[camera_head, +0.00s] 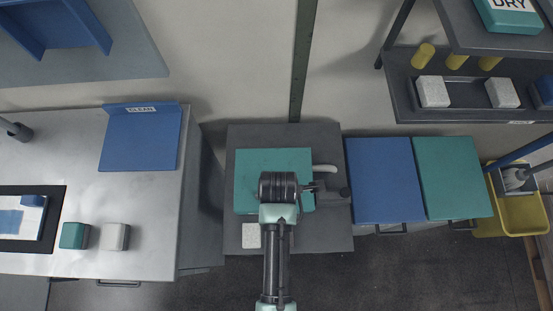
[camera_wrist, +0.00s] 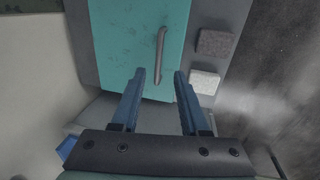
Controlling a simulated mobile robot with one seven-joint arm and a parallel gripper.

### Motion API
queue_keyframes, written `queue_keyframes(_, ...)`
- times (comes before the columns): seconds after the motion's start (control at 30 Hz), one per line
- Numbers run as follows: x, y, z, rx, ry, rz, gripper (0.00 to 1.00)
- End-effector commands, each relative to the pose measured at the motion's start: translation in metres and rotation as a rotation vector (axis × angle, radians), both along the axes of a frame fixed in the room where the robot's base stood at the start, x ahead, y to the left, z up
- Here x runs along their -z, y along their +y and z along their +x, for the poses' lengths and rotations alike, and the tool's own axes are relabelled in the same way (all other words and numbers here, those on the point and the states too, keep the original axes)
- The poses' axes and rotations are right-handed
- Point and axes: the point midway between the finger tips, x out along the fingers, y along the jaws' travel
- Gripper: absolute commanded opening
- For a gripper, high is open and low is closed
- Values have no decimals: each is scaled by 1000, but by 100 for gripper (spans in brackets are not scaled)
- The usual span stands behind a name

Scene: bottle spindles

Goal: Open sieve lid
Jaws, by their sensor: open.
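The sieve lid appears to be the flat teal panel (camera_head: 250,165) on the grey unit in the middle of the head view. In the wrist view the teal lid (camera_wrist: 125,45) fills the upper middle. A slim grey bar handle (camera_wrist: 160,55) stands on it. My gripper (camera_wrist: 160,76) is open with nothing between its blue fingers. The handle's lower end shows just ahead of the gap between the fingertips, and I see no contact. In the head view my arm covers part of the lid, and the fingers cannot be made out.
A white block (camera_wrist: 205,82) and a dark grey block (camera_wrist: 215,43) lie beside the lid. Blue (camera_head: 383,180) and teal (camera_head: 455,178) panels lie to the right. A worktop (camera_head: 140,225) stands left, a shelf (camera_head: 465,115) at upper right, and a yellow bin (camera_head: 520,220) far right.

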Motion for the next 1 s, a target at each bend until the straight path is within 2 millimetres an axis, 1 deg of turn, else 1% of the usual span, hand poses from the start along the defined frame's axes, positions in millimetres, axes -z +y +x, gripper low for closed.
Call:
queue_keyframes(0.03, 9, 0, 2, 1, 2, 0, 45)
queue_keyframes(0.2, 35, 0, 8, 1, 1, 0, 45)
queue_keyframes(0.33, 52, 0, 11, 1, 0, 0, 45)
queue_keyframes(0.43, 62, 0, 14, 1, -1, 0, 45)
queue_keyframes(0.6, 70, 0, 15, 2, -2, 0, 45)
queue_keyframes(0.9, 72, 0, 16, 2, -3, 0, 45)
queue_keyframes(0.93, 72, 0, 16, 2, -3, 0, 43)
queue_keyframes(1.0, 72, 0, 16, 2, -3, 0, 30)
